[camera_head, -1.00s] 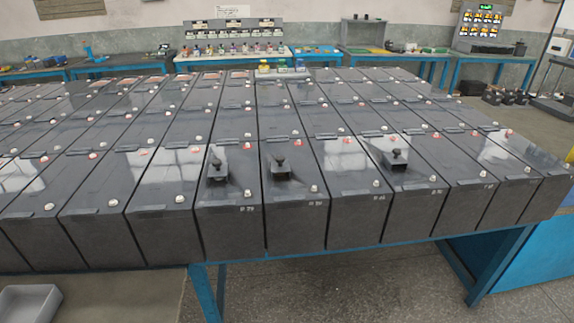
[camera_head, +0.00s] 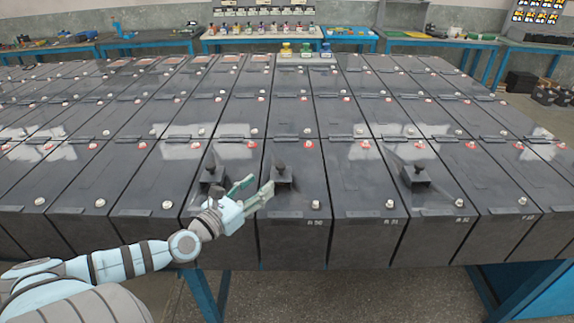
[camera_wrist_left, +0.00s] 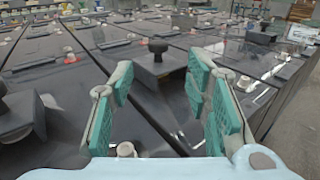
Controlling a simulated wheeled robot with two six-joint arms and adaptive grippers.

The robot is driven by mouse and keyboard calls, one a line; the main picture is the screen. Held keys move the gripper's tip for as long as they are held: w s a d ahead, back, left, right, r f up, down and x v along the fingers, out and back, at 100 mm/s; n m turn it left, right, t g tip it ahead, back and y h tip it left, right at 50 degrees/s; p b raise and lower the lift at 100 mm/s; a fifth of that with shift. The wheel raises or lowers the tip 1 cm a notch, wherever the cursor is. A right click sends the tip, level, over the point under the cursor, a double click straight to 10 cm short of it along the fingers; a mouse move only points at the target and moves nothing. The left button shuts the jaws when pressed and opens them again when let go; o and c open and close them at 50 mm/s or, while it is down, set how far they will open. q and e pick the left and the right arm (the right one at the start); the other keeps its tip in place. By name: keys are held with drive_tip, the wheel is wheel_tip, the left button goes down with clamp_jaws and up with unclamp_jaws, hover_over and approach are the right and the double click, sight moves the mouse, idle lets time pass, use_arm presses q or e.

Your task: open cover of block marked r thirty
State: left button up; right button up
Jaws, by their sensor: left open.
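The block marked R 30 (camera_head: 300,240) is a dark grey battery in the front row. Its small dark cover (camera_head: 282,178) with a round black knob sits on its top; I see no open gap there. My left gripper (camera_head: 258,186) is open and empty, just left of this cover, above the seam with the neighbouring block. In the left wrist view, the cover (camera_wrist_left: 160,72) and its knob show ahead, between the green-padded fingers (camera_wrist_left: 158,85). Contact between fingers and cover cannot be made out. My right gripper is not in view.
Similar knobbed covers stand on the block to the left (camera_head: 212,175) and on the block marked R 32 (camera_head: 414,176). White and red terminal caps (camera_head: 312,205) rise from the blocks. The block marked R 31 (camera_head: 362,237) has a clear top. Workbenches line the back wall.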

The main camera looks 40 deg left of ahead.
sight(277, 168)
use_arm(q)
drive_tip(key=shift+w+a+r+p, duration=0.15)
drive_tip(key=shift+w+r+p, duration=0.2)
drive_tip(key=shift+w, duration=0.2)
drive_tip(key=shift+w+a+r+p, duration=0.1)
drive_tip(key=shift+w+r+p, duration=0.25)
drive_tip(key=shift+w, duration=0.15)
drive_tip(key=w, duration=0.3)
drive_tip(key=w+f, duration=0.1)
drive_tip(key=w, duration=0.4)
drive_tip(key=shift+w+f, duration=0.25)
drive_tip(key=shift+w, duration=0.15)
drive_tip(key=shift+s+r, duration=0.2)
drive_tip(key=shift+s, duration=0.05)
drive_tip(key=shift+w+f, duration=0.1)
drive_tip(key=shift+w, duration=0.1)
clamp_jaws()
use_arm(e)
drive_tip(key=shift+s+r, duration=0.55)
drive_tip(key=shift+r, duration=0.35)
